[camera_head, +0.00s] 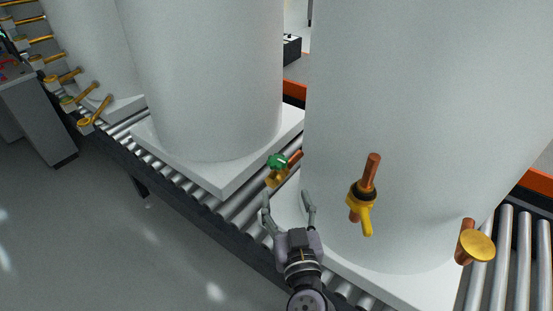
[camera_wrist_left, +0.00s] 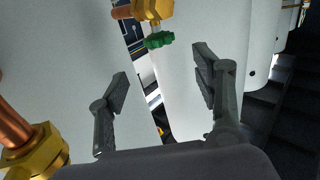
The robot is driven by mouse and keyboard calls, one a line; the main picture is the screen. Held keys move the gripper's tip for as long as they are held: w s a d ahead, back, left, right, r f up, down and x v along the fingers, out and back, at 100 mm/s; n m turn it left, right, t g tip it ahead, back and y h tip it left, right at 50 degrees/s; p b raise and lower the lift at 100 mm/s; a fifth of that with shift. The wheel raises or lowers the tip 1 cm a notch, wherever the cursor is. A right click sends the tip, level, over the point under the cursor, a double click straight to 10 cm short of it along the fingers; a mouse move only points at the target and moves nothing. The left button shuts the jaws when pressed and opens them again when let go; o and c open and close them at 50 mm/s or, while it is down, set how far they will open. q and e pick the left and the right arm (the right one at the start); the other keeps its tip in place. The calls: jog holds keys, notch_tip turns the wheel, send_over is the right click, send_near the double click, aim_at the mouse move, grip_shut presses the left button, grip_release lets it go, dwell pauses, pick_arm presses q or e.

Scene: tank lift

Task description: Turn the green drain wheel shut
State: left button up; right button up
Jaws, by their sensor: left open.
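The green drain wheel (camera_head: 277,161) sits on a brass valve (camera_head: 275,178) with a copper stub, at the side of the nearest large tank (camera_head: 400,110). My left gripper (camera_head: 288,193) is open and empty, a little below and in front of the wheel in the head view. In the left wrist view the green wheel (camera_wrist_left: 159,40) shows beyond and between the open fingertips (camera_wrist_left: 160,65), apart from both. The brass body (camera_wrist_left: 152,10) is above it. My right gripper is not in view.
A yellow-handled valve (camera_head: 362,195) on a copper pipe and a brass cap (camera_head: 477,246) stick out from the near tank, right of my gripper. A second tank (camera_head: 205,80) stands left on the roller conveyor (camera_head: 240,210). Open floor (camera_head: 90,240) lies at the lower left.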

aim_at(279, 168)
pick_arm(q)
jog(key=w, duration=0.4)
jog(key=w+a+p, duration=0.1)
jog(key=w, duration=0.3)
jog(key=w+p, duration=0.1)
jog(key=w, duration=0.3)
jog(key=shift+a, duration=0.4)
jog(key=shift+w+a, duration=0.15)
jog(key=shift+w, duration=0.45)
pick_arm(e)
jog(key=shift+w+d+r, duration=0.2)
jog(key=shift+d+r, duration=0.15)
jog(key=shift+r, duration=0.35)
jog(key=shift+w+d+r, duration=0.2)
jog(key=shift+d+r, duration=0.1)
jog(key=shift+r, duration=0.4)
pick_arm(q)
jog(key=shift+c, duration=0.2)
jog(key=c, duration=1.1)
jog(key=shift+c, duration=0.2)
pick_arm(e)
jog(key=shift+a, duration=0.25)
